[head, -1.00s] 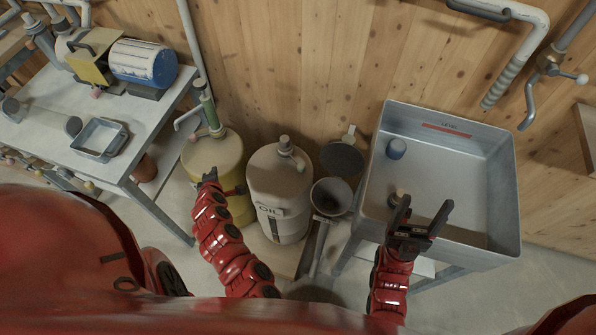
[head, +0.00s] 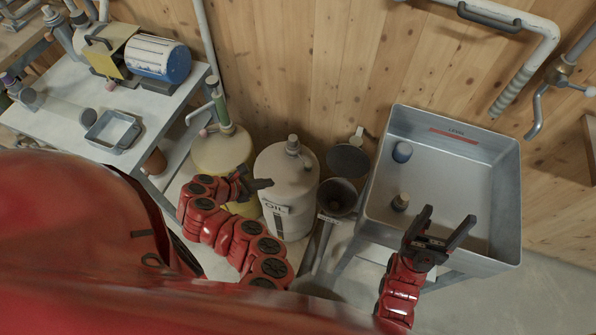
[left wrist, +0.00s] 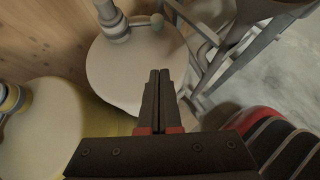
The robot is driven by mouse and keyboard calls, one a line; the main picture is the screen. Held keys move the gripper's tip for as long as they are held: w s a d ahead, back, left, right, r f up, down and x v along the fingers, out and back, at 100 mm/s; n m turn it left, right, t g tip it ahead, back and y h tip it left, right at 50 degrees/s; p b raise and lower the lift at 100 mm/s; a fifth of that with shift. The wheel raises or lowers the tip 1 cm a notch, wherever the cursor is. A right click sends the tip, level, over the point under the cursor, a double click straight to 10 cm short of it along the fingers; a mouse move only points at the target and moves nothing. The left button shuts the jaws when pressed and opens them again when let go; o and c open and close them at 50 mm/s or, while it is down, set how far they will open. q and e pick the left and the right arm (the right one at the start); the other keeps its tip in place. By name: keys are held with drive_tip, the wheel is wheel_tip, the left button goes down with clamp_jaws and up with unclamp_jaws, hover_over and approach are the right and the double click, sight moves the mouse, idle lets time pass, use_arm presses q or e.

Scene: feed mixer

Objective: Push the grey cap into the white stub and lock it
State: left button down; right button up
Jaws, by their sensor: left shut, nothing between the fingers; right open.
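I cannot surely tell which parts are the grey cap and the white stub. A pale tube (head: 58,108) with grey round ends lies on the left table. The white oil jug (head: 287,180) has a greyish top cap (head: 292,143); its neck (left wrist: 113,22) shows in the left wrist view. My left gripper (head: 268,184) is shut and empty, in front of the oil jug in the head view. Its closed fingers (left wrist: 160,76) overlap the jug in the left wrist view; contact is unclear. My right gripper (head: 451,222) is open and empty over the front of the metal tub (head: 445,115).
The left table (head: 165,105) carries a blue motor (head: 160,60). A wooden wall closes the back.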

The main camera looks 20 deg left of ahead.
use_arm(q)
drive_tip(key=shift+w+f, duration=0.1)
drive_tip(key=p, duration=0.2)
approach(298, 178)
drive_tip(key=x, duration=0.5)
drive_tip(key=shift+a+f, duration=0.1)
drive_tip(key=shift+f, duration=0.1)
drive_tip(key=shift+w+d+r+p, duration=0.2)
drive_tip(key=shift+w+d+p, duration=0.1)
drive_tip(key=shift+w, duration=0.25)
drive_tip(key=shift+w+d+r+p, duration=0.15)
drive_tip(key=shift+w+d+p, duration=0.15)
drive_tip(key=shift+w, duration=0.2)
drive_tip(key=shift+w+d, duration=0.4)
drive_tip(key=shift+w, duration=0.15)
drive_tip(key=shift+d, duration=0.15)
